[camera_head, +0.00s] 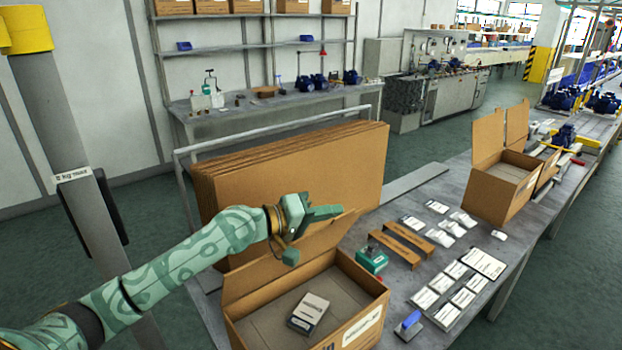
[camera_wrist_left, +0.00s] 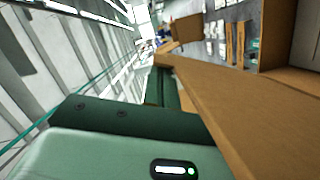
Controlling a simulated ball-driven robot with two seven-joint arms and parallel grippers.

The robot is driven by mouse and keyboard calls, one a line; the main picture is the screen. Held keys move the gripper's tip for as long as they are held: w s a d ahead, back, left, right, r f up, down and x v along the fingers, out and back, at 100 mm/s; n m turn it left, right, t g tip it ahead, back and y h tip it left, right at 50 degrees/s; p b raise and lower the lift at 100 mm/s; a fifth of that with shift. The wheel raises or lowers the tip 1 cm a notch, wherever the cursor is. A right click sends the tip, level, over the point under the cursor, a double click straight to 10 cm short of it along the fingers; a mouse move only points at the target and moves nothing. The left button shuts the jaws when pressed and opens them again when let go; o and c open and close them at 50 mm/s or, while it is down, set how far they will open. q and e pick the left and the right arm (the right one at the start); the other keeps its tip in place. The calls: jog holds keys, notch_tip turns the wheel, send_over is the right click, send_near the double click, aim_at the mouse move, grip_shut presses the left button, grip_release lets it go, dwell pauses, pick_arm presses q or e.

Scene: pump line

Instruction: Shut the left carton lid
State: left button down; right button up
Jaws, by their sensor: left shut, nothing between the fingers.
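The left carton (camera_head: 372,312) is an open brown box at the bottom middle of the head view, with a label on its front wall. Its lid (camera_head: 318,246) stands up along the far side, open. In the left wrist view the lid (camera_wrist_left: 225,100) is a long brown panel slanting close beside the fingers. My left gripper (camera_head: 318,213) is shut and empty at the lid's upper edge; its fingers also show in the wrist view (camera_wrist_left: 163,88). I cannot tell whether they touch the lid. A small grey-brown box (camera_head: 308,313) lies inside the carton. My right gripper is out of view.
A stack of flat cardboard (camera_head: 300,165) stands behind the carton. A green tape dispenser (camera_head: 371,260), a blue-handled tool (camera_head: 408,326) and several labels (camera_head: 485,263) lie to its right on the table. Another open carton (camera_head: 497,190) stands further right.

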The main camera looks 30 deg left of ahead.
pick_arm(q)
jog(key=s+d+f+m+y+p, duration=0.25)
jog(key=d+f+m+p, duration=0.25)
jog(key=d+p, duration=0.3)
jog(key=m, duration=0.2)
send_over(366, 308)
jog(key=a, duration=0.1)
notch_tip(366, 308, down, 4)
jog(key=shift+s+d+f+m+y+b, duration=0.1)
jog(key=shift+s+d+f+m+y, duration=0.3)
jog(key=shift+f, duration=0.95)
jog(key=shift+s+d+f+m+y+b, duration=0.1)
jog(key=shift+f+m, duration=0.65)
jog(key=shift+f, duration=0.55)
jog(key=shift+s+d+f+m+y+b, duration=0.1)
jog(key=shift+s+d+f+m+y, duration=0.3)
jog(key=shift+f, duration=0.95)
jog(key=shift+w+a, duration=0.15)
jog(key=shift+a, duration=0.05)
